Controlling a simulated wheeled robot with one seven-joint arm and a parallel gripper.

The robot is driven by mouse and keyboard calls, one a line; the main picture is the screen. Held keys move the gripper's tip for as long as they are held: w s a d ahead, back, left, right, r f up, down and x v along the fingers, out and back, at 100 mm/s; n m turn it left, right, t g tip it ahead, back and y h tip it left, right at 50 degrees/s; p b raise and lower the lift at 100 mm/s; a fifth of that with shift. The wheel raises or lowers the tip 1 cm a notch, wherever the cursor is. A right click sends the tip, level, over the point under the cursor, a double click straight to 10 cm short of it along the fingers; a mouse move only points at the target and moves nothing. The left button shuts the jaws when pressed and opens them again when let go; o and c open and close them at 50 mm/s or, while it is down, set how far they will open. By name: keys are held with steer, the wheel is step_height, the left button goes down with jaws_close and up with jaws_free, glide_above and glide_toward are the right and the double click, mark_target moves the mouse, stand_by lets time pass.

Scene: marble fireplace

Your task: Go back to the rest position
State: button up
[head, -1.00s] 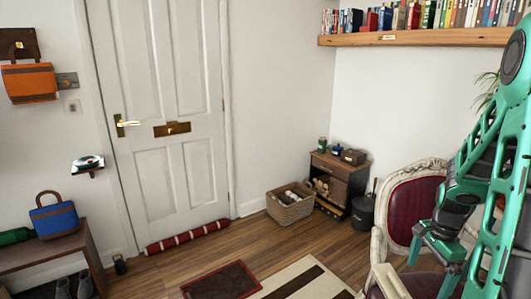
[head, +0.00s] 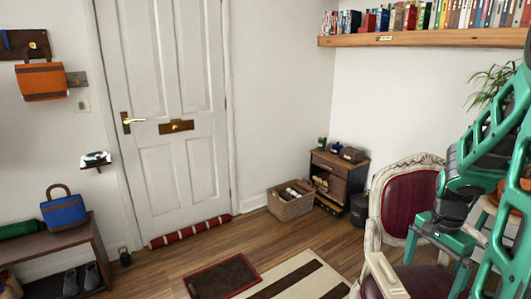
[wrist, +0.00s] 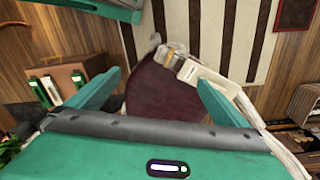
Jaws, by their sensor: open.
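My gripper (wrist: 150,97) is open and empty in the wrist view, its two green fingers spread wide. It hangs above the dark red seat (wrist: 150,85) of an armchair, apart from it. In the head view my green arm fills the right edge, in front of the armchair (head: 403,215) with its carved pale frame. The fingertips are not clear in the head view.
A striped rug (head: 305,280) and a small dark red mat (head: 222,277) lie on the wood floor. A wicker basket (head: 291,207) and a small cabinet (head: 335,182) stand in the far corner. A white door (head: 170,90) and a bench (head: 60,243) are at left.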

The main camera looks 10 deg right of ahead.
steer(key=s+a+r+n, duration=0.8)
steer(key=s+a+n, duration=0.2)
steer(key=s+a, duration=0.1)
steer(key=shift+s+a+r+y, duration=0.15)
steer(key=shift+s+a+y, duration=0.1)
steer(key=shift+a+y, duration=0.1)
